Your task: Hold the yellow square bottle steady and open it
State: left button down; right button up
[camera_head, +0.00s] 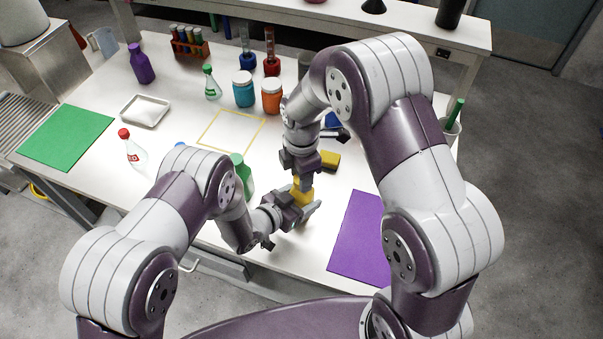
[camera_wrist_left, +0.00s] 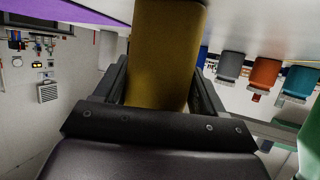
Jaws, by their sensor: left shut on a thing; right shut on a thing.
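The yellow square bottle (camera_head: 303,195) is above the front part of the white table, between my two grippers. My left gripper (camera_head: 300,206) is shut around its body from the front left. In the left wrist view the yellow body (camera_wrist_left: 165,50) fills the space between the fingers of the left gripper (camera_wrist_left: 163,85). My right gripper (camera_head: 302,180) points down from above and is shut at the bottle's top. The cap is hidden by its fingers, so I cannot tell whether it is still seated.
A yellow block-like thing (camera_head: 330,160) lies just behind the right gripper. A green-capped bottle (camera_head: 242,172) stands close left. A purple mat (camera_head: 358,240) lies right, a green mat (camera_head: 66,138) far left. Jars (camera_head: 271,97) and a tube rack (camera_head: 190,45) stand further back.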

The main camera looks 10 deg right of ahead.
jog(key=shift+r, duration=0.1)
dwell(0.6)
jog(key=shift+r, duration=1.05)
jog(key=shift+r, duration=0.1)
jog(key=shift+r, duration=1.9)
pick_arm(q)
grip_release()
